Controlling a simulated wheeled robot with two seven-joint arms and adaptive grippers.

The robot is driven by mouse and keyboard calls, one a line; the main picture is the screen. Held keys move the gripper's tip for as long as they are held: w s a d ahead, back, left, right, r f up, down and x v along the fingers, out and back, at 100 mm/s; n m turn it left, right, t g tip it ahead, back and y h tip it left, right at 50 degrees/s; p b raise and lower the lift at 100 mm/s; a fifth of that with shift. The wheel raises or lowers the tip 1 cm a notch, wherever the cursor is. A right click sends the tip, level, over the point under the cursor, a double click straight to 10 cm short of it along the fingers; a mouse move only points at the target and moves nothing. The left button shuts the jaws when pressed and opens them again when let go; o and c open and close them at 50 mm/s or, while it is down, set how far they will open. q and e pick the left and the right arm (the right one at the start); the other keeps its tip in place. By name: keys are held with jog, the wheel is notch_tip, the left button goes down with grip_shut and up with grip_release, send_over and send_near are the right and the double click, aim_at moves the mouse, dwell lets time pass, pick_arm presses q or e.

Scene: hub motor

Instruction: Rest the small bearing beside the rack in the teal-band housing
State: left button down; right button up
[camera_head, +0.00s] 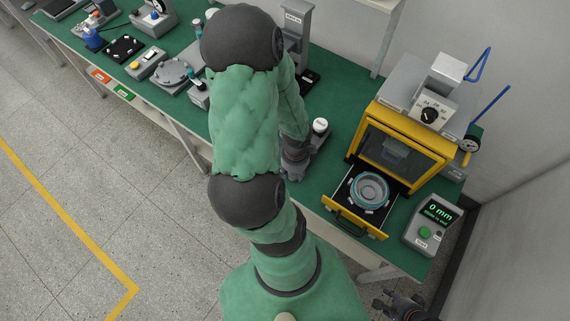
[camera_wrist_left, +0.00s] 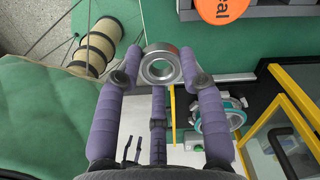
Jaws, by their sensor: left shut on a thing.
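In the left wrist view a small steel bearing (camera_wrist_left: 161,51) is pinched between the fingertips of my left gripper (camera_wrist_left: 158,72), its open hole facing the camera. In the head view this gripper (camera_head: 297,160) is mostly hidden by my arm, and the bearing cannot be made out. The teal-band housing (camera_head: 369,188) sits in the pulled-out drawer of the yellow press, to the right of the gripper. It also shows in the left wrist view (camera_wrist_left: 222,114), beyond the right finger. I cannot identify the rack. My right gripper (camera_head: 403,305) is at the bottom edge, partly cut off.
The yellow-framed press (camera_head: 402,140) stands above the drawer (camera_head: 350,220). A control box (camera_head: 432,224) reading 0 mm stands right of it. A white-topped part (camera_head: 320,126) stands near my left gripper. Several fixtures line the green bench (camera_head: 342,100) at the left.

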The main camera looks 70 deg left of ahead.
pick_arm(q)
jog(key=shift+w+d+f+b, duration=0.5)
jog(key=shift+w+d+b, duration=0.5)
jog(key=shift+w+d, duration=2.05)
jog(key=shift+w+d+f+b, duration=0.55)
jog(key=shift+w+d+b, duration=0.7)
jog(key=shift+w, duration=3.45)
jog(key=shift+w+d+f+b, duration=0.65)
jog(key=shift+w+d, duration=1.7)
jog(key=shift+w, duration=1.55)
jog(key=shift+r, duration=0.1)
jog(key=shift+f+b, duration=0.85)
jog(key=shift+b, duration=0.05)
jog(key=shift+f+b, duration=0.6)
jog(key=shift+f, duration=0.05)
jog(key=shift+f, duration=0.1)
jog(key=shift+f+b, duration=0.4)
